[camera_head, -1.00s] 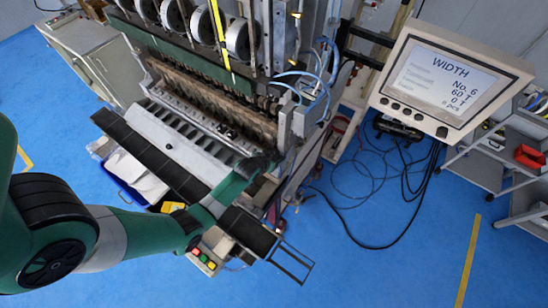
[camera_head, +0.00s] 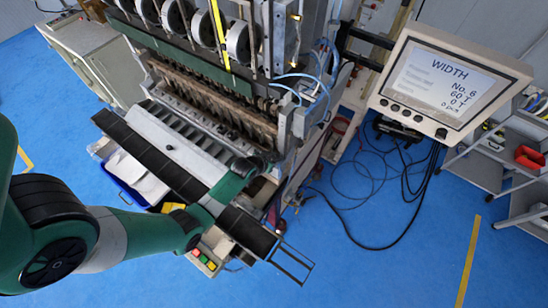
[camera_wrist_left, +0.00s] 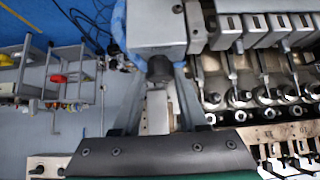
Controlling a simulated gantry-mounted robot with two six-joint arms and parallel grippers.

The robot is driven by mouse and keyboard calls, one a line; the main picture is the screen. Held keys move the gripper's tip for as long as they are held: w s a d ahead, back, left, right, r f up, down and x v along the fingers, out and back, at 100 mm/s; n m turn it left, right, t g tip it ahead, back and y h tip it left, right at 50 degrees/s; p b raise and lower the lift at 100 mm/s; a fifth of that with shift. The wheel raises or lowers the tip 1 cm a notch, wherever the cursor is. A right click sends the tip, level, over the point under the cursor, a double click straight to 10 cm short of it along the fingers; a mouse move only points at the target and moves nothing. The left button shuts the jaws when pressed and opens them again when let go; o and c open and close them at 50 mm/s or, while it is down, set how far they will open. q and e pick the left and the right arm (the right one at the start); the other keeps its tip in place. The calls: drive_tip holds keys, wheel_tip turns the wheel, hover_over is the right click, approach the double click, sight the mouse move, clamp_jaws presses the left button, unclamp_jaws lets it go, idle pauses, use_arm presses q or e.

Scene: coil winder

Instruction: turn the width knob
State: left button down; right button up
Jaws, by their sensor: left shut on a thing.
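The width knob (camera_wrist_left: 160,68) is a dark round knob on the grey housing of the coil winder, seen in the left wrist view. My left gripper (camera_wrist_left: 159,76) is shut on it, with one finger on each side. In the head view my left gripper (camera_head: 270,160) is at the right end of the winder, and the arm and machine hide the knob there. The screen (camera_head: 441,78) at the upper right reads WIDTH, with No. 6, 60 T and 0 T below. My right gripper is not in view.
The coil winder (camera_head: 165,140) with its dark front rail fills the middle. A button box (camera_head: 205,262) with coloured buttons sits below my left wrist. Cables (camera_head: 375,180) lie on the blue floor at right. A grey shelf cart (camera_head: 490,165) stands at far right.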

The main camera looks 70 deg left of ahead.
use_arm(q)
drive_tip(key=shift+s+a+f+m+h, duration=0.1)
drive_tip(key=shift+f+m+h, duration=0.05)
drive_tip(key=shift+m+h, duration=0.4)
drive_tip(key=shift+a+f+m+t+h+b, duration=0.15)
drive_tip(key=shift+m+t+h+b, duration=0.5)
drive_tip(key=shift+m+b, duration=0.55)
drive_tip(key=shift+a+m+h, duration=0.1)
drive_tip(key=shift+m+h, duration=0.4)
drive_tip(key=shift+m, duration=0.05)
drive_tip(key=r+m+h+p, duration=0.1)
drive_tip(key=m+h+p, duration=0.1)
drive_tip(key=p, duration=0.1)
drive_tip(key=shift+a+f+m+h+p, duration=0.1)
drive_tip(key=shift+f+m+h+p, duration=0.1)
drive_tip(key=shift+m+h+p, duration=0.8)
drive_tip(key=shift+m, duration=0.3)
drive_tip(key=shift+c, duration=2.2)
unclamp_jaws()
